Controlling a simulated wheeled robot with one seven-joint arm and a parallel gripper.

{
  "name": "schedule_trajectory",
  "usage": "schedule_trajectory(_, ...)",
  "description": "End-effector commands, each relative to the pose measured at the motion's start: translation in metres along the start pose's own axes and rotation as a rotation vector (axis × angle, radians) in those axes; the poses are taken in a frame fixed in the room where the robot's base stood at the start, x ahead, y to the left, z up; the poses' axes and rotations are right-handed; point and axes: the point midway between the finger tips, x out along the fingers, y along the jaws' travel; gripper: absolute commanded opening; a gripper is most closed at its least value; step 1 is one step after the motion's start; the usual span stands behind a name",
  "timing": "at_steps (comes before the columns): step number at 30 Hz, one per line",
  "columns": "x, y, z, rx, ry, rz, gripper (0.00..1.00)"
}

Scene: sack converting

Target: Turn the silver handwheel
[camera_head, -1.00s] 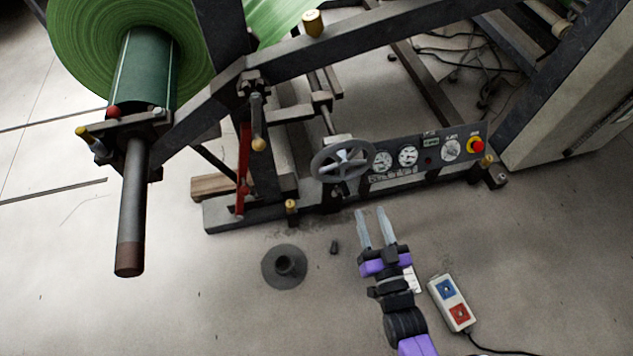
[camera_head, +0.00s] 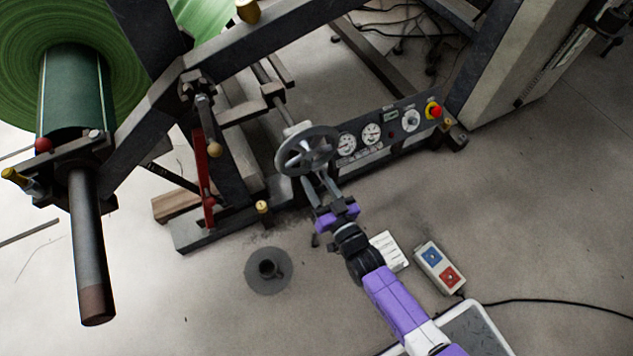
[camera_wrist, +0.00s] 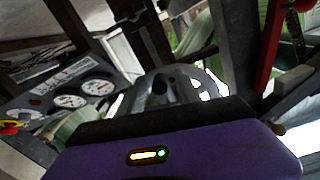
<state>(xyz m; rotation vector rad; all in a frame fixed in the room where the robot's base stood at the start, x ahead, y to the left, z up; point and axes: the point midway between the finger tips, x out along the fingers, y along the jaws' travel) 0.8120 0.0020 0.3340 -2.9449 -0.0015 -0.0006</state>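The silver handwheel (camera_head: 307,147) has a grey rim with spokes and sits on a shaft at the left end of the gauge panel. My gripper (camera_head: 319,181) is just below it in the head view, its two fingers apart and pointing at the lower rim. The fingertips overlap the rim there; I cannot tell if they touch it. In the wrist view the handwheel (camera_wrist: 205,82) shows close ahead, its lower part hidden behind my purple gripper body. Nothing shows held between the fingers.
The gauge panel (camera_head: 393,133) with a red button is right of the wheel. A red lever (camera_head: 205,180) and a frame beam stand left. A green roll (camera_head: 40,85) is at upper left. A round dark base (camera_head: 268,271) and a two-button box (camera_head: 439,268) lie on the floor.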

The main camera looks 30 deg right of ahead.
Motion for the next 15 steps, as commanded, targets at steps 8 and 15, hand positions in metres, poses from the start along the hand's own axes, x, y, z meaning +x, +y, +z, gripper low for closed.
schedule_trajectory(8, 0.0010, 0.0000, 0.0001, 0.000, -0.001, 0.000, 0.38)
schedule_trajectory(15, 0.0008, 0.0000, 0.0001, 0.000, -0.001, 0.000, 0.00)
